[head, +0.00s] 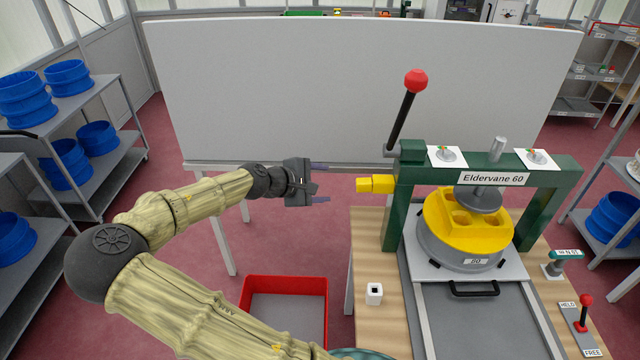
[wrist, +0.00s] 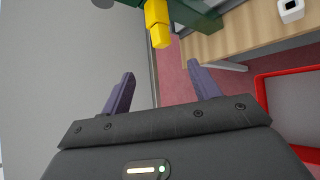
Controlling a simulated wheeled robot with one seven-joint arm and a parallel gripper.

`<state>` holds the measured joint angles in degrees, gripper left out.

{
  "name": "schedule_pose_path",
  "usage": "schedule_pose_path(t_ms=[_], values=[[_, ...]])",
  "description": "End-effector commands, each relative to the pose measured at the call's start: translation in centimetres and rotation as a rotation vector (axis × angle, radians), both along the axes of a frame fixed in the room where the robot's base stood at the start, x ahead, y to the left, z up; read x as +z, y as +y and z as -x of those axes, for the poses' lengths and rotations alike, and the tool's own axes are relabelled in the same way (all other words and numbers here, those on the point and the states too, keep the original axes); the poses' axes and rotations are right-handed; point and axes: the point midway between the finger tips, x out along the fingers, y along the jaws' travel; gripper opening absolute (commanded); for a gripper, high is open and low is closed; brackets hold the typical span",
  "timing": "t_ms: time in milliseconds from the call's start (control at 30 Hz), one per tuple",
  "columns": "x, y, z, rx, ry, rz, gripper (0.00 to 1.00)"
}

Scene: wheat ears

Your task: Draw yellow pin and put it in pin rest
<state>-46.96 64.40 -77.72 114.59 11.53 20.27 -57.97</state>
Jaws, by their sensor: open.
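The yellow pin (head: 376,184) sticks out to the left from the green frame of the press (head: 403,215). In the wrist view the yellow pin (wrist: 157,24) shows at the top, beyond the fingertips. My gripper (head: 322,184) is open and empty, to the left of the pin and apart from it. Its two fingers (wrist: 160,80) show in the wrist view with a clear gap between them. A small white block with a dark opening (head: 374,293), perhaps the pin rest, stands on the wooden table left of the press; it also shows in the wrist view (wrist: 290,10).
A red lever knob (head: 415,81) rises above the press. A yellow holed block (head: 466,222) sits under the press head. A red-rimmed bin (head: 283,283) stands on the floor left of the wooden table (head: 366,240). A grey board (head: 290,90) stands behind.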

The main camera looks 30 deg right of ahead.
Motion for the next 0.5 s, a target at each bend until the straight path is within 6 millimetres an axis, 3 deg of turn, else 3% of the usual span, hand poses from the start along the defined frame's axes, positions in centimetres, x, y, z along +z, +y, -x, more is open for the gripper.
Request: schedule_pose_path(t_ms=[267,500], values=[[-0.3,-0.7,-0.1,-0.002,0.0,-0.001,0.61],[-1.8,-3.4,-0.4,-0.004,0.001,-0.001,0.61]])
